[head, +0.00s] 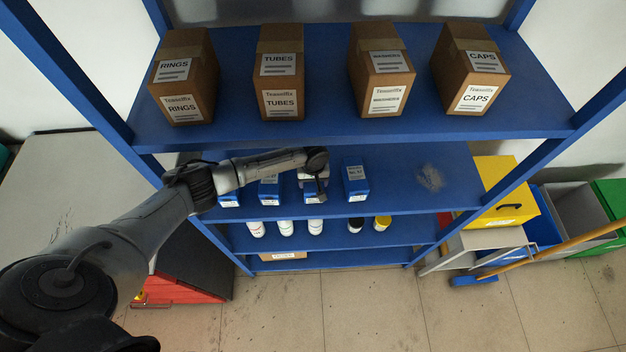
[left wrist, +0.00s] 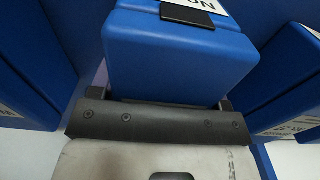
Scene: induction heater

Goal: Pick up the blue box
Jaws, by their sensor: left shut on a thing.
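Several small blue boxes with white labels stand in a row on the middle shelf in the head view. My left gripper (head: 318,182) reaches in from the left and is at the third box from the left (head: 313,197), which it partly hides. In the left wrist view this blue box (left wrist: 180,58) fills the upper middle, directly in front of the gripper, with a dark finger pad on its top. My left gripper (left wrist: 165,105) is shut on it. Neighbouring blue boxes show at the left (left wrist: 28,75) and right (left wrist: 285,85), apart from the held one. My right gripper is not in view.
The blue shelf unit (head: 350,124) has cardboard boxes on its top shelf, close above my left arm. Another blue box (head: 355,182) stands just right of the gripper. Bottles (head: 316,227) stand on the shelf below. The middle shelf's right part (head: 430,178) is bare.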

